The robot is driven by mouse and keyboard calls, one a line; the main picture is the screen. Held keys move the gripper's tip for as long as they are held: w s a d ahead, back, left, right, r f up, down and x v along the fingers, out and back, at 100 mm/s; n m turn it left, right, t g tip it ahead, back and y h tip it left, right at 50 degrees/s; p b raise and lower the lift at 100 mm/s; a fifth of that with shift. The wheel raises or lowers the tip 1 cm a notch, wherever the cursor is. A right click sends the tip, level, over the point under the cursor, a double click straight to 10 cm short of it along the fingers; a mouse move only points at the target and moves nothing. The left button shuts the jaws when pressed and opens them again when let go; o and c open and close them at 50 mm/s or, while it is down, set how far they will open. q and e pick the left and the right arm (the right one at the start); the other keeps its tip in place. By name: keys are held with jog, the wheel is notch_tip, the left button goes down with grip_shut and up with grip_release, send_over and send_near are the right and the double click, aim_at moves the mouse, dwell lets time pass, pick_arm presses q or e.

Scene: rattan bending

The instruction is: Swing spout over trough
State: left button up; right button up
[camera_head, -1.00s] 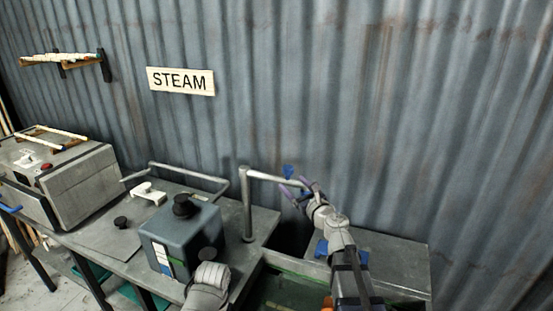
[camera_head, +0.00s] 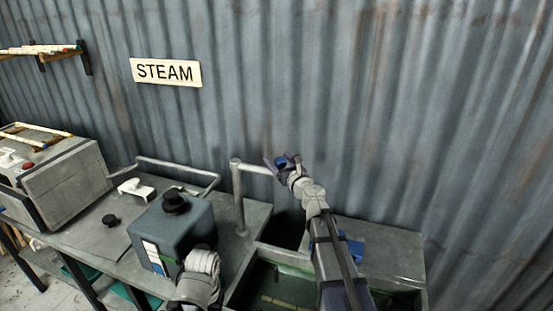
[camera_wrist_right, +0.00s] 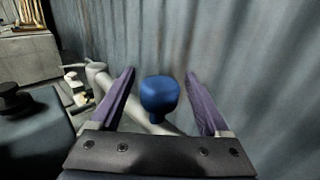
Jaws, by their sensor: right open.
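The spout is a grey pipe with an upright post (camera_head: 239,205) and a horizontal arm that reaches right from its top. A blue knob (camera_wrist_right: 159,97) sits at the arm's end. My right gripper (camera_wrist_right: 160,72) is open, with one purple finger on each side of the knob and a visible gap to both. In the head view my right gripper (camera_head: 280,163) is at the spout's end and partly covers it. The trough (camera_head: 240,281) holds dark greenish water at the bottom of the head view; my right arm hides part of it. My left gripper is not visible.
A blue-grey box with a black knob (camera_head: 174,201) stands left of the spout post. A grey steam box (camera_head: 62,181) is farther left on the bench. A corrugated wall (camera_head: 400,120) with a STEAM sign (camera_head: 166,72) rises close behind the spout.

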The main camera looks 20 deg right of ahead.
jog(key=shift+w+a, duration=0.15)
jog(key=shift+w, duration=0.6)
jog(key=shift+c, duration=0.2)
grip_shut()
dwell(0.6)
